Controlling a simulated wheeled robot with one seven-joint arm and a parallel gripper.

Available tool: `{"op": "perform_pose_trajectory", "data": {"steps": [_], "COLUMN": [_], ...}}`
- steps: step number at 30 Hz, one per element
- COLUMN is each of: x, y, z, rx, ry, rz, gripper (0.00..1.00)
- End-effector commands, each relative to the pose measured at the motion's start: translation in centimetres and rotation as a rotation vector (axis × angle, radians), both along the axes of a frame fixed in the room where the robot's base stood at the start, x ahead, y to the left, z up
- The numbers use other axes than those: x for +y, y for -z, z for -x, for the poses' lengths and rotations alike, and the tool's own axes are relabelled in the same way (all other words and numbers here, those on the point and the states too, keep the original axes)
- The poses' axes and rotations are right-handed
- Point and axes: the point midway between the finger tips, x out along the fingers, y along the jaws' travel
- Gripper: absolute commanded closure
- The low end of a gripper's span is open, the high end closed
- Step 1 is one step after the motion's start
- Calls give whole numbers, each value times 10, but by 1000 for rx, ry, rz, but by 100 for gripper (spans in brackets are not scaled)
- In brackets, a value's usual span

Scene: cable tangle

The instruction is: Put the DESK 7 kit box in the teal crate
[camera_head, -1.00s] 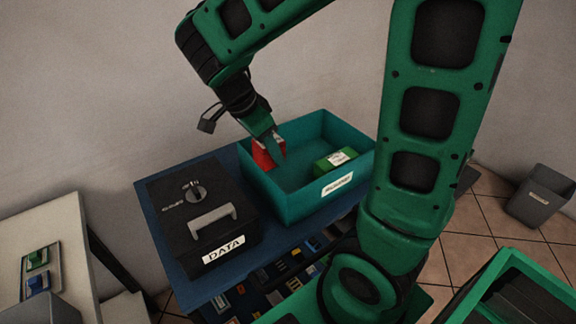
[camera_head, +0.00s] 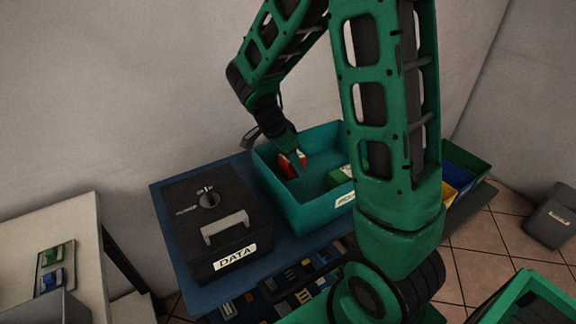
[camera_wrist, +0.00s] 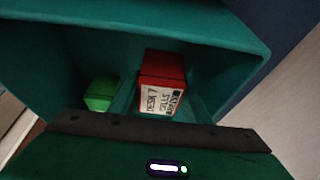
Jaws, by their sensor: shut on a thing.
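The DESK 7 kit box is red with a white label; it shows in the wrist view (camera_wrist: 163,82) with "DESK 7" readable, and in the head view (camera_head: 287,165). My gripper (camera_head: 294,163) is shut on it, pointing down into the left part of the teal crate (camera_head: 292,207). The box is over the crate's inside, near its left wall; I cannot tell whether it touches the floor. The crate's walls also surround the box in the wrist view (camera_wrist: 215,32). My finger hides part of the box in the head view.
A green box (camera_head: 341,180) lies in the crate, to the right, partly behind my arm. A black case marked DATA (camera_head: 215,225) stands left of the crate on the blue table (camera_head: 163,205). A white table (camera_head: 50,225) is at far left, and a grey bin (camera_head: 549,218) at far right.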

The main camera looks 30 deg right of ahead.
Motion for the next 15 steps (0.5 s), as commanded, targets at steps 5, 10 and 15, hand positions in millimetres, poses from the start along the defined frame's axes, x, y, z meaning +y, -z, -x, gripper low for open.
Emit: {"op": "perform_pose_trajectory", "data": {"steps": [5,10,15], "x": [0,1,1], "y": [5,6,10], "z": [0,0,0], "rx": [-2,-1,0], "ry": [-1,-1,-2], "rz": [0,0,1], "gripper": [92,92,92]}}
